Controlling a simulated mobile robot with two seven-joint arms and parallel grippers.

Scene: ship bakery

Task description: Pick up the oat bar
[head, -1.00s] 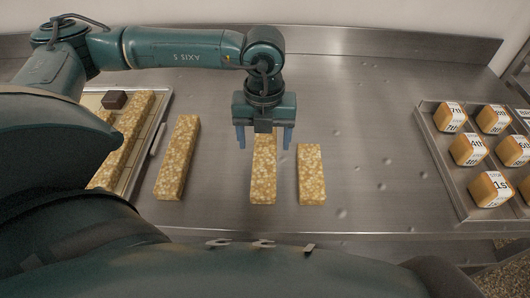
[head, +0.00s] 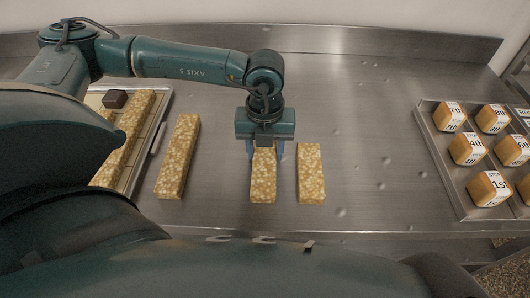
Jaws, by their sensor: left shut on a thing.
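Three loose oat bars lie on the steel counter. The middle oat bar (head: 263,180) is long, golden and grainy, and its far part is hidden under my left gripper (head: 266,152). The gripper points down, with its blue fingers shut on the two long sides of this bar. The bar appears to rest on the counter. Another oat bar (head: 311,175) lies close on its right, apart from it, near the right finger. A third oat bar (head: 178,158) lies to the left, slightly slanted. My right gripper is not in view.
At the left a tray (head: 153,140) holds more oat bars and a dark brown block (head: 115,99). At the right a metal tray (head: 447,184) holds several labelled golden cubes (head: 489,188). The steel counter (head: 375,110) is clear between the right bar and that tray.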

